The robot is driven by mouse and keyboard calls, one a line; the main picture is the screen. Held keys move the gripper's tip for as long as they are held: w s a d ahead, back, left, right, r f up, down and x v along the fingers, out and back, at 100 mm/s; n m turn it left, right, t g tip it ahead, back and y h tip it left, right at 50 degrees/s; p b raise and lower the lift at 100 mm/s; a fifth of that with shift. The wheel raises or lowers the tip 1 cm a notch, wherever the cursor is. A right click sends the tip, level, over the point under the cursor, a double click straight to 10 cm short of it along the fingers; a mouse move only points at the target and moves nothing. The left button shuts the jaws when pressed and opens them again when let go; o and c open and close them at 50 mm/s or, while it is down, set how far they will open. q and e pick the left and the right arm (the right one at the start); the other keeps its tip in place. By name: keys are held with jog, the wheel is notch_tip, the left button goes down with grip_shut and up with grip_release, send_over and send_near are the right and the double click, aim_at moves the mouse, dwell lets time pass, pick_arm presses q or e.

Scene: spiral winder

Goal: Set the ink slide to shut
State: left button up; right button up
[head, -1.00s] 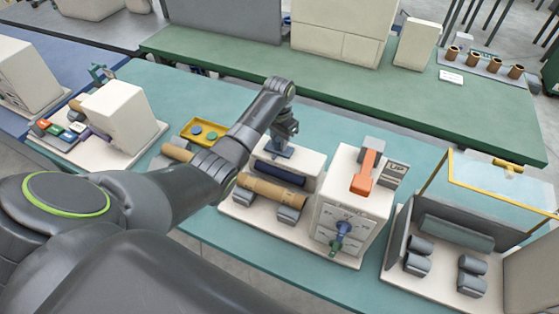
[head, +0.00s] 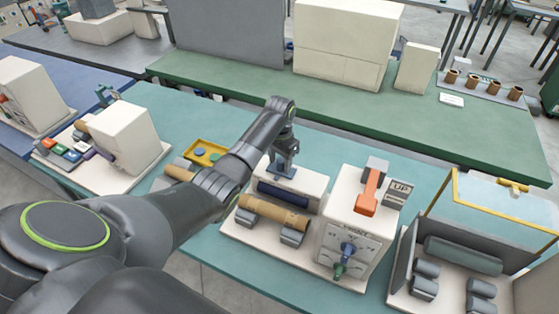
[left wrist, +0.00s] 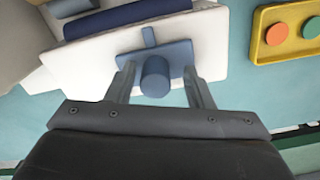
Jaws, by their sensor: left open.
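The ink slide appears to be a blue-grey plate with a round knob (left wrist: 155,76) on top of the cream housing of the winder. In the head view the blue-grey piece (head: 284,172) shows just below my left gripper (head: 285,154). In the left wrist view the two fingers of my left gripper (left wrist: 160,82) are spread, one on each side of the knob. A gap shows on both sides of it, so they seem not to touch it. The slide's setting cannot be read. My right gripper is in neither view.
A brown roll (head: 270,215) lies on rollers in front of the housing. To the right stands a control box (head: 345,225) with an orange lever (head: 368,195) and small knobs. A yellow tray (head: 205,153) with round discs lies to the left.

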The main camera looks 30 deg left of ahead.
pick_arm(q)
notch_tip(320, 180, up, 8)
jog(key=shift+w+f+b, duration=0.1)
jog(key=shift+f+b, duration=0.15)
jog(key=shift+b, duration=0.55)
notch_tip(320, 180, up, 5)
jog(key=p, duration=0.2)
notch_tip(320, 180, up, 5)
jog(key=p, duration=0.5)
send_over(280, 159)
jog(key=shift+a+f, duration=0.1)
jog(key=shift+f, duration=0.05)
